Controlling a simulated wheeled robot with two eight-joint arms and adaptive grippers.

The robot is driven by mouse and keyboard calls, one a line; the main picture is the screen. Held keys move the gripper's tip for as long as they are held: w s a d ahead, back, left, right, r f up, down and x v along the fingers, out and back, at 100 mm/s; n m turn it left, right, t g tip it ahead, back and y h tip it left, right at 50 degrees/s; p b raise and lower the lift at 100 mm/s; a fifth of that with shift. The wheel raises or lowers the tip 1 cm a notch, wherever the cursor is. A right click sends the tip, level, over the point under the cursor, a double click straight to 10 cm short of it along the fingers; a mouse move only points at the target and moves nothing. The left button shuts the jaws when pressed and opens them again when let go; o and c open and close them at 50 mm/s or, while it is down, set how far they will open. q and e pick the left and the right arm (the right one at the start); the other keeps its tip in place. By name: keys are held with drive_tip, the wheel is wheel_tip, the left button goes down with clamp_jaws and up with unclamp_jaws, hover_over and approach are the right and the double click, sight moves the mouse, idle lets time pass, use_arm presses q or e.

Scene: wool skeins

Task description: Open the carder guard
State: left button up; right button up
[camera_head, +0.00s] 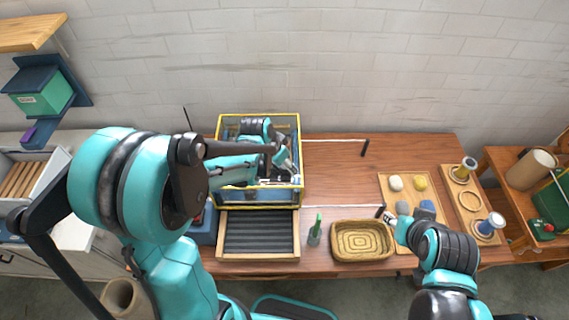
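The carder guard (299,150) is a yellow-framed, see-through box at the back of the table. It stands over the carder (205,222), a dark blue machine with a dark ribbed, wood-edged tray (258,251) in front. My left arm crosses the guard area, and my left gripper (285,160) shows within the yellow frame's outline near its right side. I cannot tell whether it touches the guard or how its fingers stand.
Two pale rods with black ends (335,141) (340,206) extend right of the guard. A woven basket (361,255) and a green-handled brush (315,230) stand in front. Wool balls (421,183) lie on a wooden board (398,176). Spools (465,168) stand farther right.

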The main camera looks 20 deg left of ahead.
use_arm(q)
clamp_jaws()
drive_tip(key=w+d+b, duration=0.1)
drive_tip(key=w+d, duration=0.3)
drive_tip(key=d, duration=1)
drive_tip(key=w+d+b, duration=0.2)
drive_tip(key=w+d, duration=0.2)
drive_tip(key=d, duration=1)
drive_tip(key=shift+d, duration=0.15)
unclamp_jaws()
drive_tip(key=shift+r, duration=0.15)
drive_tip(key=v, duration=1.1)
drive_tip(key=shift+s+r, duration=0.2)
drive_tip(key=shift+r, duration=0.15)
